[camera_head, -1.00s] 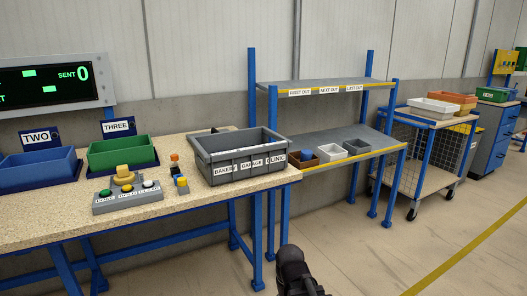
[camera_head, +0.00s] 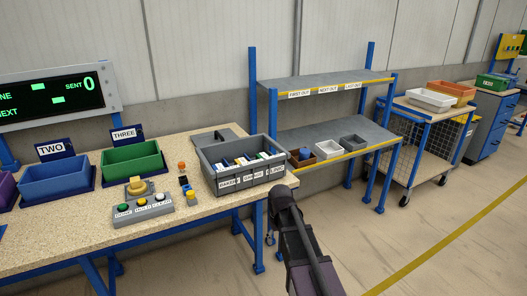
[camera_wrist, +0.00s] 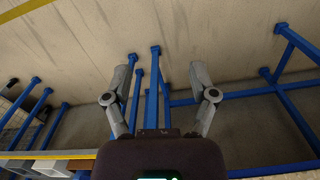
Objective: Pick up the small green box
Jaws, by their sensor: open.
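No small green box stands out clearly. A green bin (camera_head: 133,160) sits on the bench under the sign THREE. Another green container (camera_head: 494,82) stands on the far blue cabinet at the right. A grey tote (camera_head: 252,179) at the bench's right end holds several small white, blue and dark packs, too small to tell apart. My gripper (camera_wrist: 161,76) is open and empty in the wrist view, its fingers spread over the floor and blue frame legs. In the head view my dark arm rises at the bottom, in front of the bench's right end.
A button box (camera_head: 142,208) and small coloured blocks stand left of the tote. A blue bin (camera_head: 55,180) is under the sign TWO. A shelf rack (camera_head: 325,135) right of the bench holds small brown, white and grey bins. A trolley (camera_head: 425,120) stands beyond. Floor at right is clear.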

